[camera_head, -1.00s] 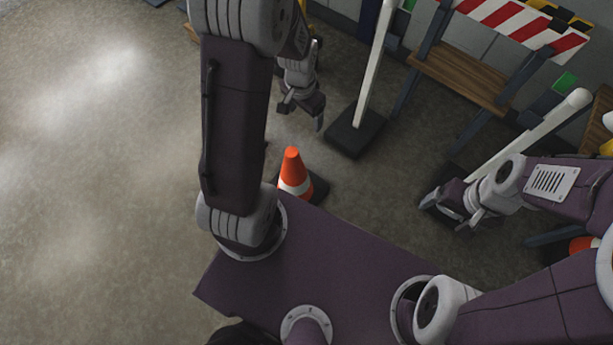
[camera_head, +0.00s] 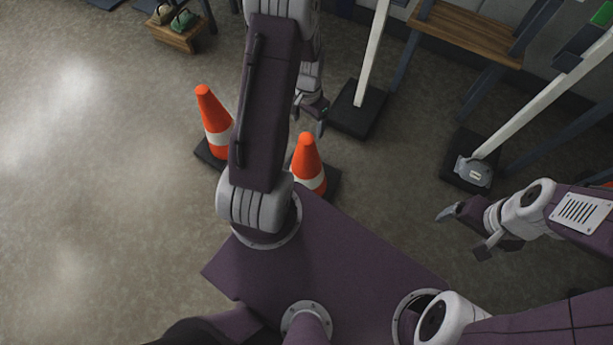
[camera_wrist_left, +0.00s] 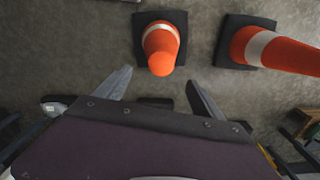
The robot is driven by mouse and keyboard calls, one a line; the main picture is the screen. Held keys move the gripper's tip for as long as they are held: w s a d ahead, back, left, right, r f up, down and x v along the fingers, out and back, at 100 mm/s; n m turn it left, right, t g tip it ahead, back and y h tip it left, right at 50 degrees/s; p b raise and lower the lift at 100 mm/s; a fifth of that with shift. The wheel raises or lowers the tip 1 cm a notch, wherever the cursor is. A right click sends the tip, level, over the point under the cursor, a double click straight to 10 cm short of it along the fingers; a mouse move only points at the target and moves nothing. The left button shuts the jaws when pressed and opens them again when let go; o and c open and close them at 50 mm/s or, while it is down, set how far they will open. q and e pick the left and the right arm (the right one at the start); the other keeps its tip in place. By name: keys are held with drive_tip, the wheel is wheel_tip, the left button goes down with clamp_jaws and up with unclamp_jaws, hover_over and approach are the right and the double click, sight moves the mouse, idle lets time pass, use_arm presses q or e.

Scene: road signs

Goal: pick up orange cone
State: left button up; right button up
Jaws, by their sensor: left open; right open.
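Two orange cones with white bands and black square bases stand upright on the floor. In the head view one cone (camera_head: 204,108) is left of my left arm, and the other cone (camera_head: 307,156) is right of it, near my purple body. My left gripper (camera_head: 309,119) is open and empty, hanging beyond the right cone. The left wrist view shows one cone (camera_wrist_left: 162,42) ahead of and between the open fingers (camera_wrist_left: 160,92), apart from them, and another cone (camera_wrist_left: 278,50) at right. My right gripper (camera_head: 464,233) is open and empty at the right. My left arm hides some floor.
A white post on a black base (camera_head: 358,110) stands just right of my left gripper. Another post's black base (camera_head: 457,180) is near my right gripper. A wooden-shelved stand (camera_head: 465,38) is at the back. A small wooden crate (camera_head: 173,35) is far left. The left floor is clear.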

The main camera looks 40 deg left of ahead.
sight(307, 137)
use_arm(q)
wheel_tip(307, 137, down, 4)
drive_tip(key=shift+b, duration=1.15)
wheel_tip(307, 137, down, 5)
drive_tip(key=b, duration=0.3)
drive_tip(key=shift+s+f+b, duration=0.15)
drive_tip(key=shift+b, duration=0.15)
drive_tip(key=shift+r, duration=0.2)
drive_tip(key=shift+a, duration=0.1)
clamp_jaws()
